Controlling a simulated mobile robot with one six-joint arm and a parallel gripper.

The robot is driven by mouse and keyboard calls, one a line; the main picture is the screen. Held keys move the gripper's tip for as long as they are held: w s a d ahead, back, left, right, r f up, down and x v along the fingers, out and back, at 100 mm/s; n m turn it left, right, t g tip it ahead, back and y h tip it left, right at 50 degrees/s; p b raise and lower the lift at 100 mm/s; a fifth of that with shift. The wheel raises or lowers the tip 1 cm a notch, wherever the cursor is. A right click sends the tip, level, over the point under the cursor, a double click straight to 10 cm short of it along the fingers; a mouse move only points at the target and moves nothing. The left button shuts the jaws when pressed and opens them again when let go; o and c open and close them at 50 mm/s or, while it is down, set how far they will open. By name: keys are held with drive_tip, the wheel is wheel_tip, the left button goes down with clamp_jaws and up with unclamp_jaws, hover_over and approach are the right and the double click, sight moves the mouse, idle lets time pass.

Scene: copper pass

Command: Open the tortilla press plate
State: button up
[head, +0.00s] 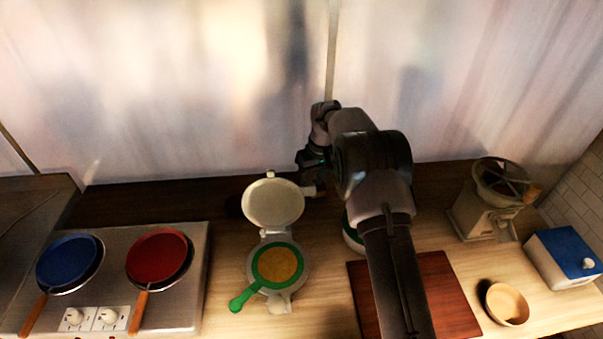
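The tortilla press stands on the counter left of my arm. Its pale round upper plate (273,203) is raised and tilted back, with a small knob at its top edge. Its lower plate (300,283) carries a green ring with a yellow-brown disc (277,265) in it, and a green handle (243,300) points to the front left. My gripper (312,180) is just right of the raised plate, close to its edge. I cannot tell whether it touches the plate. The fingers are small and dark here, so their opening is unclear.
A two-burner hob (196,300) at left holds a blue pan (67,260) and a red pan (158,255). A brown board (452,295) lies under my arm. A grinder (484,222), a wooden bowl (507,303) and a blue-topped box (563,256) stand at right.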

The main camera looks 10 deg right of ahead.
wheel_tip(320, 180, up, 18)
drive_tip(key=s+d+p, duration=0.2)
drive_tip(key=shift+s, duration=0.4)
drive_tip(key=shift+d+r+p, duration=0.1)
drive_tip(key=shift+p, duration=0.2)
drive_tip(key=s+a+m+t+b, duration=0.1)
drive_tip(key=s+m+t+b, duration=0.3)
drive_tip(key=s+b, duration=1.55)
drive_tip(key=s+f+m+b, duration=0.1)
drive_tip(key=s+f+m, duration=0.1)
drive_tip(key=s+f, duration=0.4)
drive_tip(key=s+f+m+b, duration=0.1)
drive_tip(key=s+f, duration=0.5)
drive_tip(key=s, duration=0.7)
drive_tip(key=shift+a+f+m+t+b, duration=0.3)
drive_tip(key=shift+m+b, duration=0.1)
drive_tip(key=shift+m, duration=0.4)
